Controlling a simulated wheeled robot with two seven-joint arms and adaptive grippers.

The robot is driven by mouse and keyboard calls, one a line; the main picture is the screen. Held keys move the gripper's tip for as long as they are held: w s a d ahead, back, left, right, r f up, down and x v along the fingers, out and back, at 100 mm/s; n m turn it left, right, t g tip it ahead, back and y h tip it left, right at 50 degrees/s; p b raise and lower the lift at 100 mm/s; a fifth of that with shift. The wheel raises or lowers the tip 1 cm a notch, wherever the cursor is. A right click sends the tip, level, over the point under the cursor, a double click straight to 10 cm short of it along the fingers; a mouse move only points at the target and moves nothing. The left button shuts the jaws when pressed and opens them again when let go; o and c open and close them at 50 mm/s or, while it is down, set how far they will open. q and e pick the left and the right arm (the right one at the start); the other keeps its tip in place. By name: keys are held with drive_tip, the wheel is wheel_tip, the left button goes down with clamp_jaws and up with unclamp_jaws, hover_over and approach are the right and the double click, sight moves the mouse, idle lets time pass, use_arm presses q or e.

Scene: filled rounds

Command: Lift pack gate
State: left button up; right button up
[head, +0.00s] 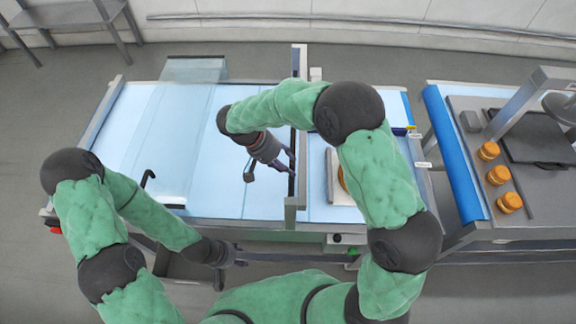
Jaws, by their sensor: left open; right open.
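The pack gate (302,143) is a narrow grey frame standing across the pale blue conveyor, with a dark strip along its left side. My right gripper (288,160) is open at the left side of the gate, its fingers close to the dark strip. I cannot tell whether they touch it. My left gripper (238,255) is open and empty, low in front of the conveyor's near edge, well away from the gate. My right arm hides part of the conveyor right of the gate.
A light tray (331,180) with an orange round, partly hidden by my arm, lies right of the gate. A clear cover (165,140) spans the conveyor's left part. At right, several orange rounds (498,175) stand on a metal worktop (468,140) beside a blue roll (453,155).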

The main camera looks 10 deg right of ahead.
drive_tip(key=v, duration=1)
drive_tip(key=shift+r, duration=0.25)
drive_tip(key=shift+a, duration=0.15)
